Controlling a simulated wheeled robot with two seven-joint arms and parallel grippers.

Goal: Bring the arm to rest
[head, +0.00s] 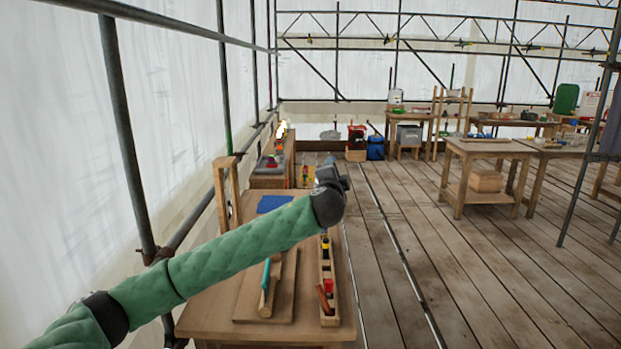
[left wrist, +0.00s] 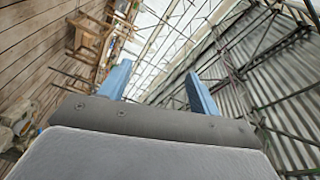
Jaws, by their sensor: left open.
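My left arm, in a green padded sleeve, crosses the head view from the lower left above the wooden workbench (head: 200,318). Its dark wrist end is above the bench's right side, and the fingers there are too small to make out. In the left wrist view my left gripper (left wrist: 158,88) shows two blue fingers spread wide apart with nothing between them. The arm is raised clear of the bench and hides part of its top. My right gripper is in neither view.
The bench holds a blue cloth (head: 273,203), a board with a wooden-handled tool (head: 268,290) and a narrow wooden tray (head: 327,318) of small items. A wooden frame (head: 226,190) stands at its left. Scaffold poles (head: 128,140) run along the left.

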